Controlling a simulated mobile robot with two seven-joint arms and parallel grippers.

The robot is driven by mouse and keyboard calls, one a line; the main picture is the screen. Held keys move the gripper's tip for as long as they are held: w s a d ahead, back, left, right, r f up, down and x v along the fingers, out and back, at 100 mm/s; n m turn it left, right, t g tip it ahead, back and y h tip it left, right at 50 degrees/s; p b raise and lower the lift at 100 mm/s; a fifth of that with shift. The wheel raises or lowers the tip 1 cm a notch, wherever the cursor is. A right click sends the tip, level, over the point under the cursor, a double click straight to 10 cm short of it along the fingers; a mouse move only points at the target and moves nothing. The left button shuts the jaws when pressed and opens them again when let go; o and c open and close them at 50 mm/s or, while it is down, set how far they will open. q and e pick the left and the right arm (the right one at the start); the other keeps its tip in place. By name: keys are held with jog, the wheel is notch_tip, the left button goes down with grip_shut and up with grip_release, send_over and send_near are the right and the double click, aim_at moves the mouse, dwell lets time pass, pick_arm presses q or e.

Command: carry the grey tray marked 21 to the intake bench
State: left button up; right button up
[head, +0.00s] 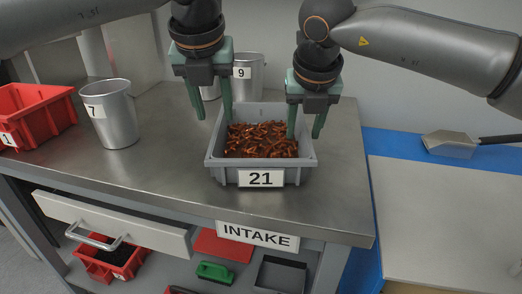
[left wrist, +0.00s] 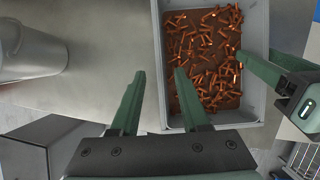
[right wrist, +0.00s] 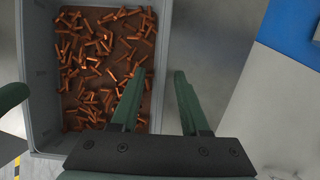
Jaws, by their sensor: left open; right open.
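The grey tray marked 21 (head: 217,165) sits on the metal intake bench (head: 150,180), near its front right part, and holds many copper-coloured pieces. The tray also shows in the left wrist view (left wrist: 258,60) and the right wrist view (right wrist: 38,60). My left gripper (head: 213,115) is open at the tray's left wall, its fingers apart on either side of that wall. My right gripper (head: 304,134) is open at the tray's right wall, one finger on the inner side and one outside. I cannot tell whether any finger touches the tray.
A metal bucket marked 7 (head: 110,118) and a red bin marked 1 (head: 38,112) stand to the left. A bucket marked 9 (head: 250,72) stands behind the tray. A drawer (head: 115,225) is open below the bench front. A scoop (head: 451,142) lies at the right.

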jog(key=shift+s+r, duration=0.15)
jog(key=shift+r, duration=0.15)
pick_arm(q)
jog(key=v, duration=0.6)
jog(key=shift+r, duration=0.25)
pick_arm(e)
jog(key=v, duration=1.1)
jog(key=shift+r, duration=0.15)
pick_arm(q)
jog(key=shift+s, duration=0.15)
pick_arm(e)
jog(key=shift+s, duration=0.15)
